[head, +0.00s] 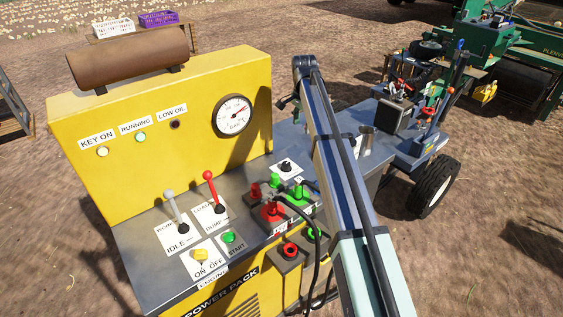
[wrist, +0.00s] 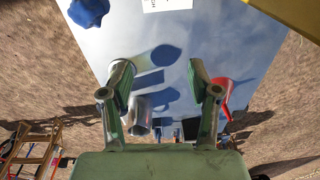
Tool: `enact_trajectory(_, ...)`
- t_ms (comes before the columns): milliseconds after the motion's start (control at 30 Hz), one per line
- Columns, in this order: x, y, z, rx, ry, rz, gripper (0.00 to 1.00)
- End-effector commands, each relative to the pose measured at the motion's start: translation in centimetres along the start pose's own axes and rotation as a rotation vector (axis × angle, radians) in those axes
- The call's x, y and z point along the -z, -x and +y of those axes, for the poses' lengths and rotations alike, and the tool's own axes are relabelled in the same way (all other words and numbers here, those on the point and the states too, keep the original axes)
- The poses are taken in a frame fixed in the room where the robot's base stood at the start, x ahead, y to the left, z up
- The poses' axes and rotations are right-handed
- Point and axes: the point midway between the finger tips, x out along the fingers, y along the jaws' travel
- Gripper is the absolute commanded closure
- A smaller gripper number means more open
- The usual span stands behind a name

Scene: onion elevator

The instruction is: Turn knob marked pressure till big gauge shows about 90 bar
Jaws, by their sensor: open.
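The big round gauge (head: 234,115) is on the yellow panel. Its red needle points to the upper right; the scale is too small to read. A small dark knob (head: 286,166) sits on a white label on the grey deck; I cannot read its marking. In the wrist view a blue lobed knob (wrist: 88,12) is at the top left, cut by the frame edge, and a partly cut white label (wrist: 166,4) is at the top. My gripper (wrist: 158,78) is open and empty, apart from the blue knob. In the head view my arm hides most of it.
Red and green couplings (head: 272,208) with hoses stand beside the small dark knob. A red lever (head: 211,187) and a grey lever (head: 172,206) rise from the left deck. A metal cylinder (wrist: 140,115) and a red part (wrist: 227,93) lie beyond my fingers.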

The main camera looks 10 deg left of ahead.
Motion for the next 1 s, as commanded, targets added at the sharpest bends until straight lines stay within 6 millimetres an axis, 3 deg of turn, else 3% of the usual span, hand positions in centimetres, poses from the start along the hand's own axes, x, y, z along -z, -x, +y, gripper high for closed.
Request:
enact_trajectory(33, -1.6, 0.4, -0.9, -0.011, -0.010, -0.020, 0.39)
enact_trajectory(133, -3.6, 0.7, -1.7, -0.028, -0.032, -0.048, 0.39)
enact_trajectory(367, -4.7, -0.4, -1.8, -0.038, -0.043, -0.062, 0.39)
enact_trajectory(567, -4.9, -3.5, -1.6, -0.039, -0.042, -0.062, 0.39)
enact_trajectory(1000, -5.3, -12.0, -1.3, -0.039, -0.041, -0.062, 0.39)
